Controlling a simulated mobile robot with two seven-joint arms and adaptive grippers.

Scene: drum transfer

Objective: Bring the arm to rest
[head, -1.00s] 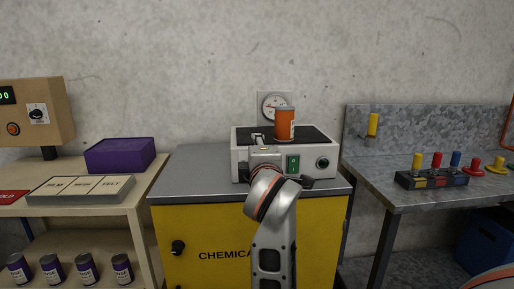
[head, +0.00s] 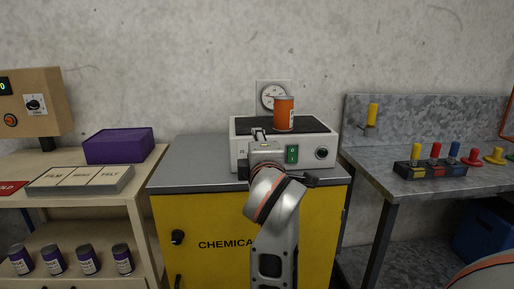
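An orange can (head: 284,115) with a pale label stands upright on the dark top of a white-grey machine (head: 239,157). My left gripper (head: 260,136) is in front of the machine, left of the can and apart from it in the picture. Its arm rises from the bottom middle and hides part of the machine's front. The gripper points away from me, so its opening is hidden. A rounded part of my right arm shows at the bottom right corner; its gripper is out of view.
The machine stands on a yellow cabinet (head: 210,220) with a grey top. A purple box (head: 119,146) and a labelled tray (head: 80,180) lie on the left table. A metal bench (head: 400,195) on the right holds a block of coloured pegs (head: 430,170).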

